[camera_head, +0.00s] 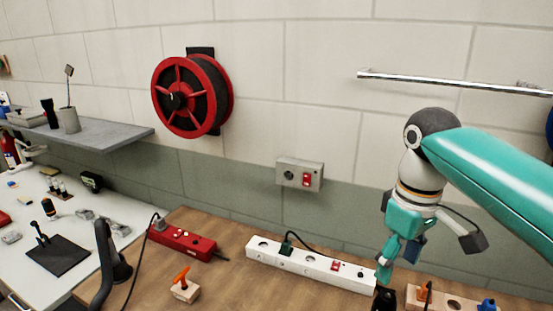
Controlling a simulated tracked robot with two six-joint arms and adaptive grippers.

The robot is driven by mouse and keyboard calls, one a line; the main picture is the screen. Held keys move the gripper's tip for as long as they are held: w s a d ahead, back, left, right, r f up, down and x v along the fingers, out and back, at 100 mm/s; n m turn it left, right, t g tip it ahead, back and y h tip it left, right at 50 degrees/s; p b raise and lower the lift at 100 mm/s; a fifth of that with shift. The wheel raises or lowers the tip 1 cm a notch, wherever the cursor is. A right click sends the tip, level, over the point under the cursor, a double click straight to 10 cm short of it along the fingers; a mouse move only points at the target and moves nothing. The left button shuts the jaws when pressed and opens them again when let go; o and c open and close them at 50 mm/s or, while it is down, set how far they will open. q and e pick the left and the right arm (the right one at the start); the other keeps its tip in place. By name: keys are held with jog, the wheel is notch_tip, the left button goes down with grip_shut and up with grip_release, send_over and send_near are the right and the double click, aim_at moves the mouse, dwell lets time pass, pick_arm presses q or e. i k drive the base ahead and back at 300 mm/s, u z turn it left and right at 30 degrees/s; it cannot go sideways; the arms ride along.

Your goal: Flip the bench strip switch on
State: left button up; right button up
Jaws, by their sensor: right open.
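A white power strip (300,262) lies along the back of the wooden bench, below the wall. A small red switch (335,266) sits on its top, right of the middle. Whether the switch is on or off is too small to tell. A black plug with a cable stands in the strip left of the switch. My right gripper (385,283) is open and points down at the strip's right end, to the right of the switch. It hides part of that end; I cannot tell whether it touches. My left gripper is not in view.
A red power box (182,241) lies left on the bench, near an orange-handled wooden block (185,286). A wall box (300,173) with a red switch is above the strip. A wooden holder (455,301) is at the right. Bare bench shows before the strip.

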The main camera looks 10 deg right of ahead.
aim_at(335, 265)
jog(key=k, duration=1)
